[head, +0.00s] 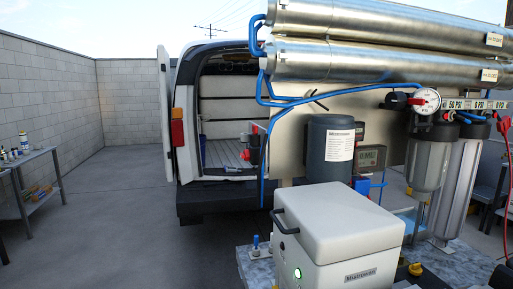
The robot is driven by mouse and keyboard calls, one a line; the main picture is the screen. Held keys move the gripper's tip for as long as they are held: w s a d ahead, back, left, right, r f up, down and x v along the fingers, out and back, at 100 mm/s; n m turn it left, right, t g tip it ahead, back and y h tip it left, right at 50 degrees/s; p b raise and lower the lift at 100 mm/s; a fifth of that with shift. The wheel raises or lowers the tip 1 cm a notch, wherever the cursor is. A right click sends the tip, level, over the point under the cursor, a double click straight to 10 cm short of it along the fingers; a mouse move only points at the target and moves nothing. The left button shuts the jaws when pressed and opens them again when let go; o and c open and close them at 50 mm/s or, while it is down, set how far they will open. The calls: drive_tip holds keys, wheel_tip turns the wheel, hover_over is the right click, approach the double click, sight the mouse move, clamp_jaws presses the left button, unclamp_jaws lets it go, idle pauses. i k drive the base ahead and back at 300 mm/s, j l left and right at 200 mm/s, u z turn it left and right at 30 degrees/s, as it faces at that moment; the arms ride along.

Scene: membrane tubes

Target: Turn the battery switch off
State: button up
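I cannot make out a part that is surely the battery switch. A white lidded box (345,232) with a black side handle stands in the front middle. A round green-lit button (298,273) shows low on its front. A small red and dark fitting (252,147) shows at the van's open rear; it is too small to tell what it is. My gripper is not in view, so its hold and its place relative to these things cannot be seen.
Steel tubes (385,58) with blue hoses span the upper right. A dark cylinder (331,150), a pressure gauge (425,100) and clear filter housings (431,165) crowd the right. An open van (190,140) stands behind. A shelf table (38,185) is left; the paving between is clear.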

sight(245, 155)
drive_tip(key=i+j, duration=0.25)
drive_tip(key=i, duration=0.25)
drive_tip(key=i+j, duration=0.25)
drive_tip(key=i, duration=0.25)
drive_tip(key=i+j+z, duration=0.1)
drive_tip(key=i+j, duration=0.15)
drive_tip(key=i, duration=0.2)
drive_tip(key=i+j, duration=0.3)
drive_tip(key=i, duration=0.2)
drive_tip(key=i+j, duration=0.3)
drive_tip(key=i, duration=0.15)
drive_tip(key=i+z, duration=0.05)
